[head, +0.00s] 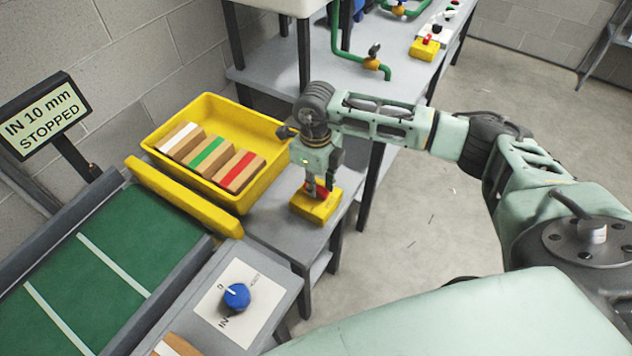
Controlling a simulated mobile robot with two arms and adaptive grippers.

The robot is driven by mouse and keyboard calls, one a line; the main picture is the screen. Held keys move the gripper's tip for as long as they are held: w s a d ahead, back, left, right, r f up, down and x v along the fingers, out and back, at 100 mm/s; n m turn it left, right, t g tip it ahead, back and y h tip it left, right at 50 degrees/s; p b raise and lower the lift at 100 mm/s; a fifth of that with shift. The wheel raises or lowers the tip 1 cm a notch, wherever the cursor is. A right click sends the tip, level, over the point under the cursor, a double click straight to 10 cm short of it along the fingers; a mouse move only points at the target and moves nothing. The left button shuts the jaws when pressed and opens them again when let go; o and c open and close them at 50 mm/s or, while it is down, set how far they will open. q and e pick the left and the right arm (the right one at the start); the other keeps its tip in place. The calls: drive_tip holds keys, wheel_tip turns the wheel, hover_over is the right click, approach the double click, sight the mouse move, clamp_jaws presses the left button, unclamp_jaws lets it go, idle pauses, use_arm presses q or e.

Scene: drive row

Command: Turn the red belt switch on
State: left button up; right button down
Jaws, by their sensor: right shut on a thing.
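A small yellow switch box (313,208) with a red switch (322,187) stands on the grey table at the right of the yellow tray. My right gripper (317,186) points down over this box and is shut on the red switch. The fingers partly hide the switch, so I cannot tell its position. The green belt (130,238) is at the left, with white cross lines. A sign (42,117) beside it reads "IN 10 mm STOPPED". My left gripper is not in view.
A yellow tray (222,197) holds wooden blocks with white, green and red stripes. A blue knob (237,296) sits on a panel in front. Behind, a bench carries green pipes (345,52) and another yellow box (424,49) with a red part. Floor at right is open.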

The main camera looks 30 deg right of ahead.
drive_tip(key=c, duration=1.6)
unclamp_jaws()
drive_tip(key=shift+o, duration=0.2)
drive_tip(key=shift+r, duration=0.1)
wheel_tip(320, 180, up, 12)
